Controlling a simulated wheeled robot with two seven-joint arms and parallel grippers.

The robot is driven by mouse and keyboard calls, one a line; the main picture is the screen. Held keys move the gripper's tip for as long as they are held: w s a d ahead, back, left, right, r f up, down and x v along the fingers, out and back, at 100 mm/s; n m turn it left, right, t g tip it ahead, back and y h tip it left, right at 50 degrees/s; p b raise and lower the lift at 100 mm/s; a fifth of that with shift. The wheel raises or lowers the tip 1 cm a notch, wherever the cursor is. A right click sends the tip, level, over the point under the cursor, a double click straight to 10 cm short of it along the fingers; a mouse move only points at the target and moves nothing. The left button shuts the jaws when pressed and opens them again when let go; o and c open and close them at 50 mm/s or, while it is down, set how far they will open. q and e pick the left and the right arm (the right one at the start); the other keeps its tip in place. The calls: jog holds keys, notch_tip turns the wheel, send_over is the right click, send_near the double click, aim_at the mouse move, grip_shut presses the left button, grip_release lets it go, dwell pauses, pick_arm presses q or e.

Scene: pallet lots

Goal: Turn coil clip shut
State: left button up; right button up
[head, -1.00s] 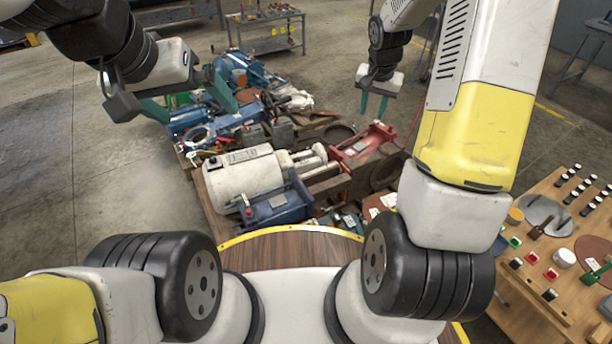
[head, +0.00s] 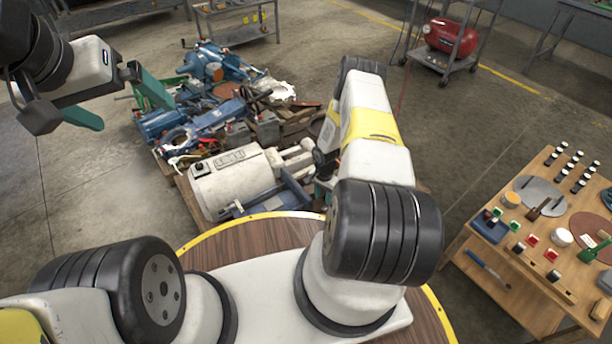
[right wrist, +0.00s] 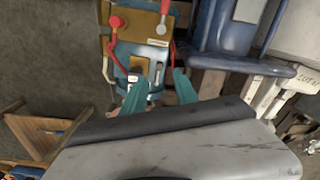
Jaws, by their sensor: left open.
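In the right wrist view, a blue-teal unit (right wrist: 127,57) with a tan top panel lies just beyond my right gripper (right wrist: 159,82). It carries a red knob (right wrist: 115,22), a pale knob (right wrist: 162,29) and red leads. I cannot tell for certain which part is the coil clip. The two teal right fingers stand apart with nothing visible between them, pointing at the unit's near end; contact cannot be told. In the head view my right arm hides that gripper. My left gripper (head: 118,103) is open and empty, left of the pallet pile.
A blue metal frame (right wrist: 235,38) stands close right of the unit. In the head view, a large white cylinder (head: 232,182) and several parts crowd the pallet. A wooden bench (head: 527,290) with small items stands at the right. Open floor lies left of the pile.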

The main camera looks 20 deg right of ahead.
aim_at(322, 209)
notch_tip(322, 209, down, 8)
jog(key=shift+r, duration=0.25)
grip_shut()
